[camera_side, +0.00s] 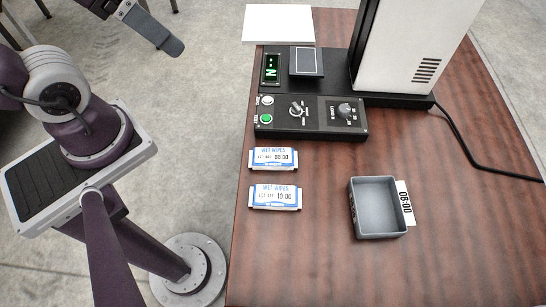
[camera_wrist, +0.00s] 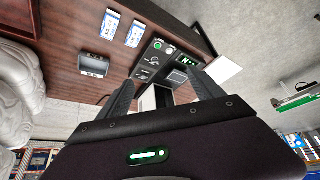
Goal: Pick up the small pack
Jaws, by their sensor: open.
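Two white and blue wet-wipes packs lie flat and apart on the wooden table. The upper pack in the side view (camera_side: 273,159) reads 08:00 and looks slightly smaller; the lower pack (camera_side: 275,197) reads 10:00. I cannot tell surely whether their real sizes differ. In the wrist view the upper pack (camera_wrist: 135,33) is nearer the control panel and the other pack (camera_wrist: 110,24) is to its left. My gripper (camera_side: 168,42) is off the table at the upper left, away from both packs. Its two fingers (camera_wrist: 164,90) are spread and empty in the wrist view.
A grey open tray (camera_side: 377,232) with an 08:00 label stands right of the packs. A black control panel (camera_side: 312,133) with knobs and buttons lies behind them, beside a tall white machine (camera_side: 405,45). A white sheet (camera_side: 279,24) is at the back. The front table is clear.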

